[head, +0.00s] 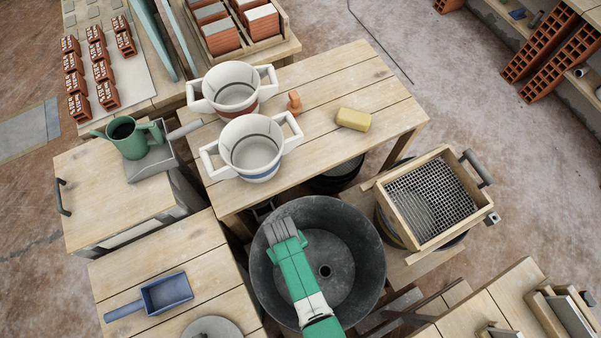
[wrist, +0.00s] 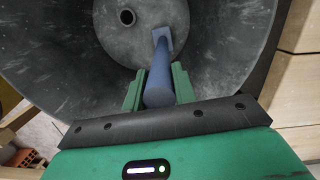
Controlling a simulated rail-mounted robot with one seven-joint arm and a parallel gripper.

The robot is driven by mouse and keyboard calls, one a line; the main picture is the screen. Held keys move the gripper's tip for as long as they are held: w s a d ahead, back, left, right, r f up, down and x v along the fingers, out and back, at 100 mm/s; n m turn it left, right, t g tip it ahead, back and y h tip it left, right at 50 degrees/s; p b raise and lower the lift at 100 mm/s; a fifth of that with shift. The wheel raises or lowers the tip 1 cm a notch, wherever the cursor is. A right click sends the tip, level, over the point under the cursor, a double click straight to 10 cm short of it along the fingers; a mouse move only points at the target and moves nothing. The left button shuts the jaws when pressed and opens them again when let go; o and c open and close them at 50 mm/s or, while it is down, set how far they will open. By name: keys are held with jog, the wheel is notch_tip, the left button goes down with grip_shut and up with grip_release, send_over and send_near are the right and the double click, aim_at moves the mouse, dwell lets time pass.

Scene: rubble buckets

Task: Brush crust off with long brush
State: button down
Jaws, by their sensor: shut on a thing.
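My gripper (head: 283,235) reaches down into a large dark grey round tub (head: 369,255). In the wrist view my gripper (wrist: 157,88) is shut around the blue handle of the long brush (wrist: 159,84). The brush points away from the jaws, and its small grey-blue head (wrist: 162,38) is over the inside of the tub (wrist: 215,50). I cannot tell whether the head touches the tub. The brush is hidden or too small to make out in the head view. The tub's inner surface is mottled grey with a round hole in the floor; no distinct crust can be picked out.
A wooden table behind the tub holds two white two-handled buckets (head: 252,150) (head: 232,88) and a yellow sponge (head: 353,119). A framed sieve (head: 432,198) stands right of the tub. A blue scoop (head: 166,292) lies on the left table.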

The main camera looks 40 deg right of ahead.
jog(key=shift+w+a, duration=0.6)
jog(key=shift+a, duration=0.25)
jog(key=d, duration=0.4)
jog(key=shift+s+f+b, duration=0.15)
jog(key=shift+f+b, duration=0.05)
jog(key=shift+b, duration=0.2)
jog(key=d, duration=0.2)
jog(key=s+d, duration=0.1)
jog(key=d, duration=0.1)
jog(key=shift+d+r, duration=0.1)
jog(key=shift+d, duration=0.25)
